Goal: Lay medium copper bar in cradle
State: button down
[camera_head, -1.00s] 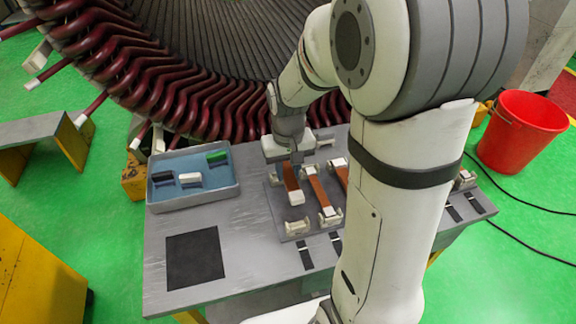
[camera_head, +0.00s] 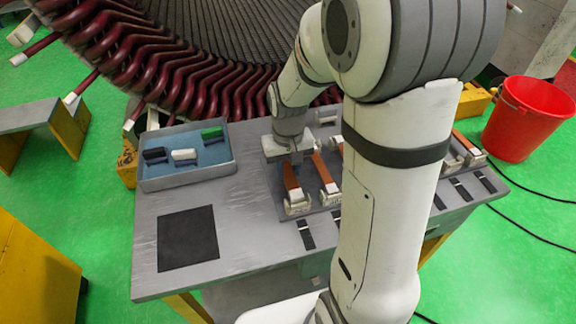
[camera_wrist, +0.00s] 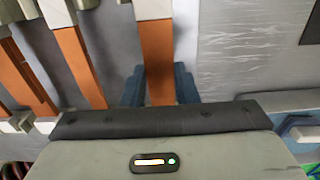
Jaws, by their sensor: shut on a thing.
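The copper bar (camera_head: 291,176) in my gripper has a white end block (camera_head: 297,203). In the head view this block is at the white cradle support (camera_head: 298,212) at the near left of the rack; I cannot tell whether it rests there. My gripper (camera_wrist: 160,86) is shut on the bar, its blue fingers on either side, and the bar (camera_wrist: 157,50) runs straight away from it in the wrist view. The bar's far part is hidden under the gripper body. I cannot confirm its size from the pictures.
A neighbouring copper bar (camera_head: 324,170) lies close on the right, with more bars behind my arm. A blue-lined tray (camera_head: 188,180) with black, white and green pieces stands at left. A black mat (camera_head: 188,238) lies at the front left. A red bucket (camera_head: 530,118) stands on the floor.

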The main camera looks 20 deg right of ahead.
aim_at(288, 173)
jog(key=c, duration=1)
grip_release()
jog(key=shift+c, duration=0.2)
jog(key=shift+f, duration=0.1)
notch_tip(288, 173, up, 8)
jog(key=shift+f, duration=0.1)
jog(key=s+r+t, duration=0.2)
jog(key=s+r, duration=0.2)
jog(key=s, duration=0.9)
jog(key=shift+s+t, duration=0.35)
jog(key=shift+t, duration=0.05)
